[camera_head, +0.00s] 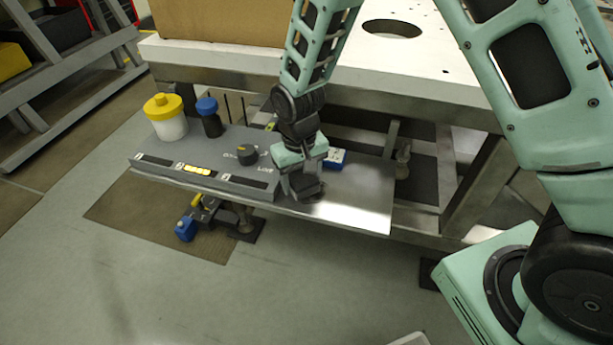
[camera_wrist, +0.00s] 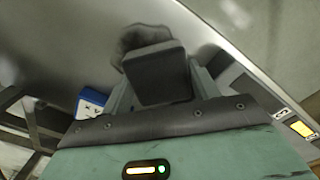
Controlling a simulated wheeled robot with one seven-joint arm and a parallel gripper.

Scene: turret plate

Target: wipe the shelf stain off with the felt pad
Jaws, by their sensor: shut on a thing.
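My gripper (camera_head: 301,178) is shut on the felt pad, a dark grey block, low over the bare steel part of the shelf (camera_head: 362,200). The felt pad (camera_wrist: 157,74) shows between the jaws in the wrist view. A dark, rounded smudge that looks like the shelf stain (camera_wrist: 140,35) shows on the steel just beyond the pad's far edge. The pad overlaps it in the picture and hides part of it. I cannot tell whether the pad touches the steel. In the head view my gripper mostly hides the stain.
A blue-and-white box (camera_head: 335,158) stands close behind my gripper. To the left are a control panel with a black knob (camera_head: 247,154), a blue-capped bottle (camera_head: 210,122) and a yellow-lidded jar (camera_head: 168,122). The table (camera_head: 420,75) overhangs behind. The shelf's right end is clear.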

